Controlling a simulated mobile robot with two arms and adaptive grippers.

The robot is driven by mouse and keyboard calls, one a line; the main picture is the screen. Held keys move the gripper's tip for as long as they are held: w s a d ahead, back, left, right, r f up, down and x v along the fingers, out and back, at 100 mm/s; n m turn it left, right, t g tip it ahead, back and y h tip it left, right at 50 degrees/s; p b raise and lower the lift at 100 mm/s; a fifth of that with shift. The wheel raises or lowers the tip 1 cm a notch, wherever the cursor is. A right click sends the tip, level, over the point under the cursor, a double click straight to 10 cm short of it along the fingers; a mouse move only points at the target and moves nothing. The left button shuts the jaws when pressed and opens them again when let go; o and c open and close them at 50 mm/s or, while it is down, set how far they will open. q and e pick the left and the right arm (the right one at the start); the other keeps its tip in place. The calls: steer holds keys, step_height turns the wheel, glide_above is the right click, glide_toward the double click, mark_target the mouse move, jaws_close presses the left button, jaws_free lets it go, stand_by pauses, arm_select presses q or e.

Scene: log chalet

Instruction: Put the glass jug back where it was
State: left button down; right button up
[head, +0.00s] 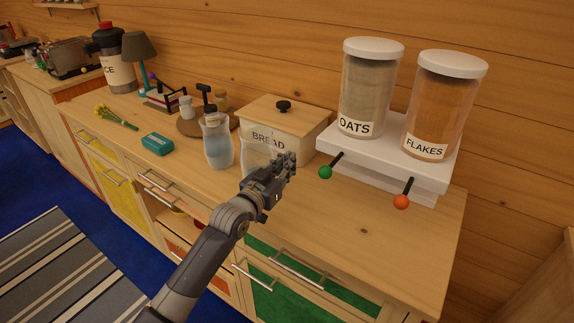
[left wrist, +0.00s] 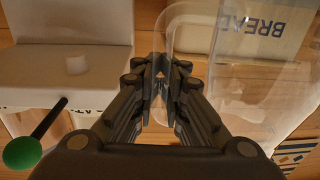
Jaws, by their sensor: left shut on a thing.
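The clear glass jug (head: 256,154) is in front of the bread box's left front side, near the wooden counter top (head: 330,220). It also shows in the left wrist view (left wrist: 245,100), as a large see-through shape right of the fingers. My left gripper (head: 287,164) is at its right side and is shut on it, seemingly at the handle. The fingers hide part of the jug in the head view. I cannot tell whether its base touches the counter. My right gripper is not in view.
A bluish glass vessel (head: 217,142) stands just left of the jug. The bread box (head: 290,122) is behind it. A white dispenser stand (head: 388,148) with green and orange knobs holds oats and flakes at right. A teal box (head: 157,144) lies left. The front right counter is clear.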

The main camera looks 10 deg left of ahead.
arm_select(q)
steer(key=shift+a+f, duration=0.1)
steer(key=shift+f, duration=0.1)
steer(key=c, duration=2)
jaws_free()
steer(key=shift+f, duration=0.25)
steer(key=o, duration=0.4)
steer(key=shift+c, duration=0.2)
steer(key=shift+r, duration=0.1)
steer(key=v, duration=1.2)
steer(key=shift+b, duration=0.4)
